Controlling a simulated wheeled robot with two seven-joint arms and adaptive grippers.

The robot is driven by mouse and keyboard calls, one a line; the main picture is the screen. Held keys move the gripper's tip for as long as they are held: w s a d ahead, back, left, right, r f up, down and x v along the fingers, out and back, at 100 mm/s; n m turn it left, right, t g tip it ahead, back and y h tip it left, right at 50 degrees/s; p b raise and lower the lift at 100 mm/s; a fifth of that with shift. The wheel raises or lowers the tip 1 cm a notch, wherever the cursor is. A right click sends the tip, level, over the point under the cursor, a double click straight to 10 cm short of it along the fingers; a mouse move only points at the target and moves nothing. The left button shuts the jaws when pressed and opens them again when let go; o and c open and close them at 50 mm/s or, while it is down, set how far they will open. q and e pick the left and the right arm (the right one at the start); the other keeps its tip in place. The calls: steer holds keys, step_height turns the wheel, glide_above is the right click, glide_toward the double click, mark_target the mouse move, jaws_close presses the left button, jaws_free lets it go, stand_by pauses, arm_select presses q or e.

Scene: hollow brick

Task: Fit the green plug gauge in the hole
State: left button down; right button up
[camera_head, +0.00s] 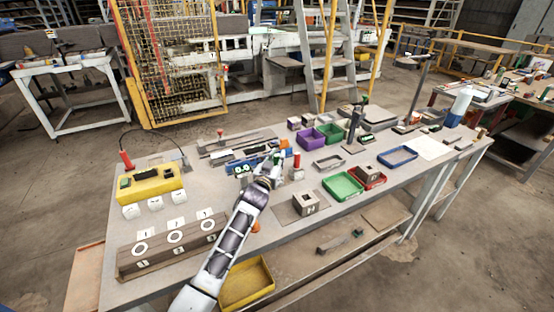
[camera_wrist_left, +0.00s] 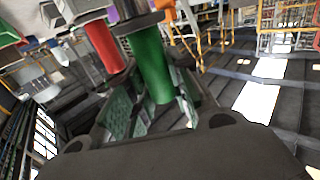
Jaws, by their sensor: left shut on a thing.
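The green plug gauge (camera_wrist_left: 152,65) is held between the fingers of my left gripper (camera_wrist_left: 155,110) in the left wrist view, with a dark collar at its upper end. In the head view my left gripper (camera_head: 270,168) is over the middle of the table, and only a little of the green gauge (camera_head: 276,157) shows there. A grey hollow brick (camera_head: 307,201) with a dark opening on top sits on a flat plate, to the right of my left forearm and apart from the gripper. My right gripper is not in view.
A red-handled gauge (camera_head: 297,161) stands just right of the gripper; it also shows in the left wrist view (camera_wrist_left: 104,45). A green tray (camera_head: 343,196), a red tray (camera_head: 382,178) and a purple tray (camera_head: 305,142) stand nearby. A yellow box (camera_head: 150,184) is at left.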

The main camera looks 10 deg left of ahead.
arm_select(q)
steer(key=shift+f+b, duration=0.6)
steer(key=shift+f, duration=0.35)
stand_by(0.8)
steer(key=c, duration=1.2)
jaws_free()
steer(key=shift+s, duration=0.1)
steer(key=shift+s+a, duration=0.2)
steer(key=shift+s, duration=1)
steer(key=shift+s+a, duration=0.2)
steer(key=shift+s, duration=1)
steer(key=shift+s+a, duration=0.2)
steer(key=shift+s, duration=1)
